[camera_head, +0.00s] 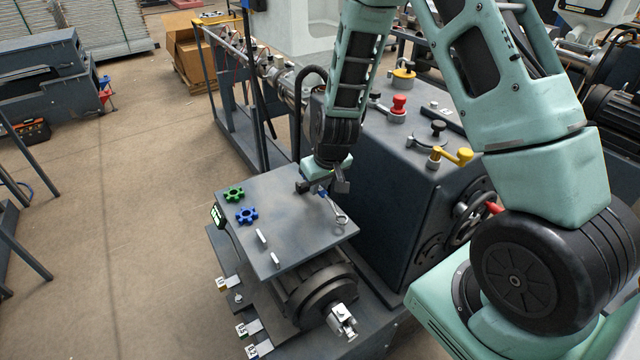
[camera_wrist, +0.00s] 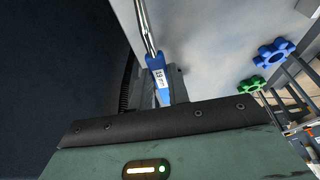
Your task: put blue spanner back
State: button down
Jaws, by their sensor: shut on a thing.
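The blue spanner (camera_head: 335,209) is at the right part of the grey top plate (camera_head: 290,225), with its silver ring end pointing to the lower right in the head view. In the wrist view the spanner's blue grip (camera_wrist: 157,80) runs down between my fingers and its metal shaft goes up out of the picture. My gripper (camera_head: 323,188) is shut on the spanner's blue end. It is low over the plate; I cannot tell whether the spanner touches the plate.
A green gear (camera_head: 233,194) and a blue gear (camera_head: 247,215) lie on the plate's left side. Two small white pegs (camera_head: 262,236) stand near its front. The dark machine housing (camera_head: 400,190) with knobs rises close on the right. Open floor lies left.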

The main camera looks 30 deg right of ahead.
jog(key=shift+f+b, duration=0.95)
jog(key=shift+f, duration=0.15)
jog(key=shift+r, duration=0.1)
jog(key=c, duration=1.3)
grip_release()
jog(key=shift+o, duration=0.2)
jog(key=shift+r, duration=0.1)
